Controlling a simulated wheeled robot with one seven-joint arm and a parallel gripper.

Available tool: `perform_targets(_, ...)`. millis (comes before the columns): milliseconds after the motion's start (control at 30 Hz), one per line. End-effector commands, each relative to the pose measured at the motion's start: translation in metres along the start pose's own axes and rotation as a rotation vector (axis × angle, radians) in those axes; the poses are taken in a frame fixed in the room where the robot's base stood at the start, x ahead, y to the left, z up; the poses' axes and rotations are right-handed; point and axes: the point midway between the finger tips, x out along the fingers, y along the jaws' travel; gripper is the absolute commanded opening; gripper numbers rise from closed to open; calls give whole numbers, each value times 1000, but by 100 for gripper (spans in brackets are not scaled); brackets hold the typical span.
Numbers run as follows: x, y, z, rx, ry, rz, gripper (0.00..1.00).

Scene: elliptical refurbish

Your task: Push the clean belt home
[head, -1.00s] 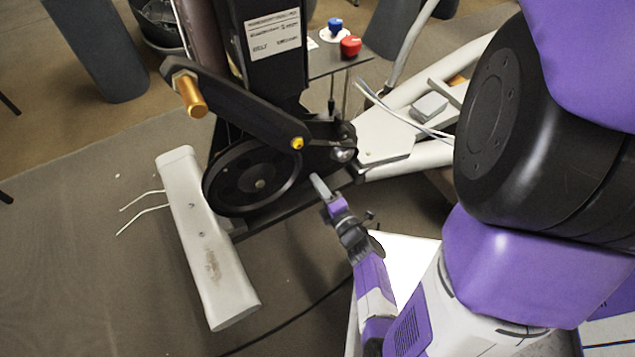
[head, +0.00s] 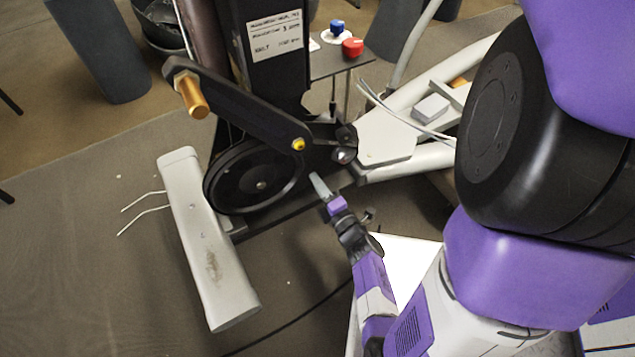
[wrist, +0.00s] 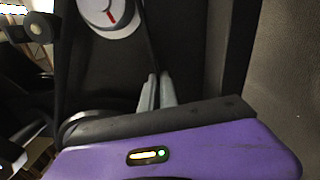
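My gripper (head: 319,187) is low beside the right side of the black pulley wheel (head: 233,195), under the crank arm (head: 245,115). Its two pale fingers look drawn together in the wrist view (wrist: 156,93), with only a thin dark line between them. I see nothing clearly held. The fingertips point at dark machine parts; whether they touch anything I cannot tell. The clean belt cannot be clearly told from the black wheel and frame, so how it sits on the wheel is unclear.
A white foot bar (head: 205,240) lies left of the wheel. A copper-coloured pin (head: 192,97) sticks out from the crank arm. A red knob (head: 352,47) and a blue knob (head: 336,26) stand behind. Loose pale cables (head: 400,118) hang at the right. Floor is open at lower left.

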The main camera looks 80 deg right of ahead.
Motion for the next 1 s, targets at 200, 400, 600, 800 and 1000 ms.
perform_targets(200, 0, 0, 0, 0, 0, 0, 26)
perform_targets(400, 0, 0, 0, 0, 0, 0, 29)
perform_targets(600, -5, 0, 0, 1, 0, -2, 29)
perform_targets(800, -33, 2, 0, 2, 0, -3, 29)
perform_targets(1000, -64, 1, 0, 1, 0, -2, 29)
